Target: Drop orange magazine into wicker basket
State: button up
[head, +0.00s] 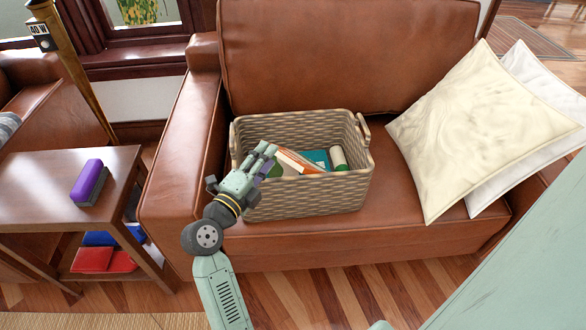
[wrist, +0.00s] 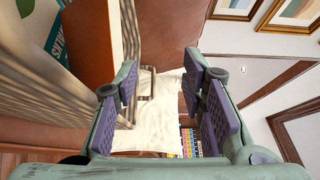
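The wicker basket (head: 310,198) stands on the brown leather sofa, and its woven wall shows at the left of the wrist view (wrist: 35,90). The orange magazine (head: 304,164) leans inside the basket, with pale page edges showing; its orange face also shows in the wrist view (wrist: 90,38). Its lower part is hidden by the basket and my gripper. My gripper (head: 266,152) is over the near-left part of the basket, close to the magazine's left end. In the wrist view its two fingers stand wide apart with nothing between them (wrist: 155,85).
Inside the basket are a teal book (head: 318,158) and a cream and green rolled item (head: 339,157). Cream cushions (head: 475,125) lie at right on the sofa. A side table (head: 50,185) with a purple block (head: 88,180) stands at left.

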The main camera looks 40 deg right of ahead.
jog(key=v, duration=0.5)
jog(key=shift+s+a, duration=0.1)
jog(key=shift+a, duration=0.1)
